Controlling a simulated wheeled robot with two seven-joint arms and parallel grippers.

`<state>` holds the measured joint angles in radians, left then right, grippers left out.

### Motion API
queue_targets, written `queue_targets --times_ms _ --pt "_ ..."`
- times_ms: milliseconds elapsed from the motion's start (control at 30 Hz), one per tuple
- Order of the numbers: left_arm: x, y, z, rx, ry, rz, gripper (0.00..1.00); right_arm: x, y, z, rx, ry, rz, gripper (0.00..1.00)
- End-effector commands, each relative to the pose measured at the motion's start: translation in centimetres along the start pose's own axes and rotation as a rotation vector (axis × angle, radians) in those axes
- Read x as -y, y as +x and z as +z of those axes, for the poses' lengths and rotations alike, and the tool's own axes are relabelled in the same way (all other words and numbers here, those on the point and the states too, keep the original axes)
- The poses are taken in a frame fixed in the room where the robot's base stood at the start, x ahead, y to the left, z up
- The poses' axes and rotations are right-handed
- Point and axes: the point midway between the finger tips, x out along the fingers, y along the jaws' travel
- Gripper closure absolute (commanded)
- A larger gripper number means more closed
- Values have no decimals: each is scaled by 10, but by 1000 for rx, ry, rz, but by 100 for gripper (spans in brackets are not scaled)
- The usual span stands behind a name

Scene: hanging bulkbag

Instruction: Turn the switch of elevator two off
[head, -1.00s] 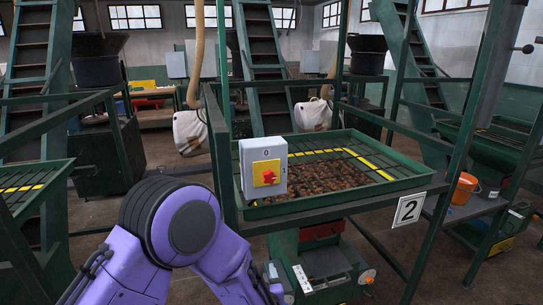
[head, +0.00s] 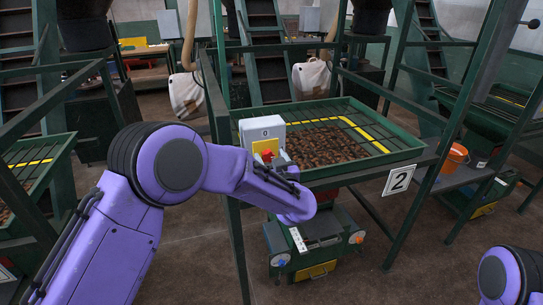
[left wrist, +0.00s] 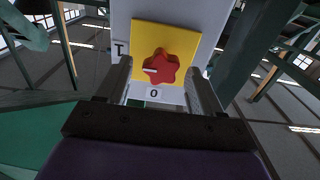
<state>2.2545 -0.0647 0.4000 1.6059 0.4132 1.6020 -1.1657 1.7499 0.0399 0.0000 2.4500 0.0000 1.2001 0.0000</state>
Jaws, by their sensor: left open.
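The switch box is a pale grey box (head: 262,128) marked 0, on the green frame with the number 2 sign (head: 399,180). Its red star-shaped knob (left wrist: 160,67) sits on a yellow plate (left wrist: 188,40). In the left wrist view the box appears upside down, with the 0 below the knob and the 1 mark to its left. The knob's white mark points left, towards the 1 side. My left gripper (left wrist: 159,72) is open, one finger on each side of the knob; contact is not clear. In the head view my gripper (head: 282,161) partly hides the knob.
A green tray (head: 408,153) of brown pieces lies behind the box. Green posts and rails stand close around it. An orange bucket (head: 454,158) stands at the right. Part of my right arm shows at the lower right.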

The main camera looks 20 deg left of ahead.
Motion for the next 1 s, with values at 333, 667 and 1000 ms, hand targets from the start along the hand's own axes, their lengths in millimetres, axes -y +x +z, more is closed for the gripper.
queue_targets --times_ms 333,667,1000 --pt "0 0 1 0 0 0 80 0 0 0 0 0 0 57" --pt "-1 -1 1 0 -23 3 90 0 3 1 0 0 0 57" --pt "0 0 4 -1 -217 2 90 2 20 8 0 0 0 57"
